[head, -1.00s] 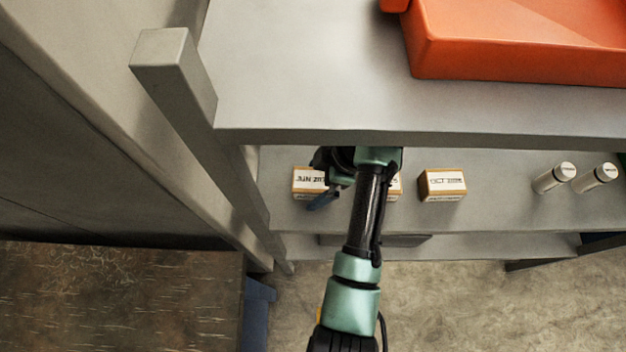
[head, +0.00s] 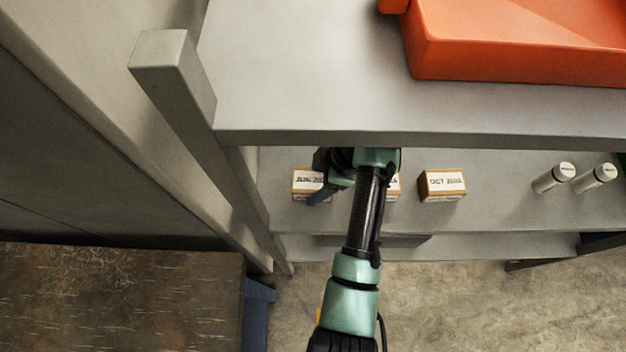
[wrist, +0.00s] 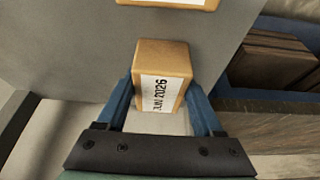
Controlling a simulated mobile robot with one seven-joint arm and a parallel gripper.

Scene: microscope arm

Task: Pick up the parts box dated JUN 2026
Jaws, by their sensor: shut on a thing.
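The parts box dated JUN 2026 (wrist: 161,84) is an orange-brown box with a white label, between the two blue fingers of my gripper (wrist: 162,112) in the wrist view. The gripper is shut on it. In the head view the same box (head: 307,181) is at the left of the lower shelf, its label partly covered by my gripper (head: 322,192). I cannot tell whether the box still touches the shelf.
An OCT box (head: 441,185) stands to the right, and another box (head: 394,187) is mostly hidden behind my arm. Two white cylinders (head: 573,178) are farther right. The upper shelf (head: 300,90) overhangs, carrying an orange bin (head: 520,55). A shelf post (head: 180,80) is at the left.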

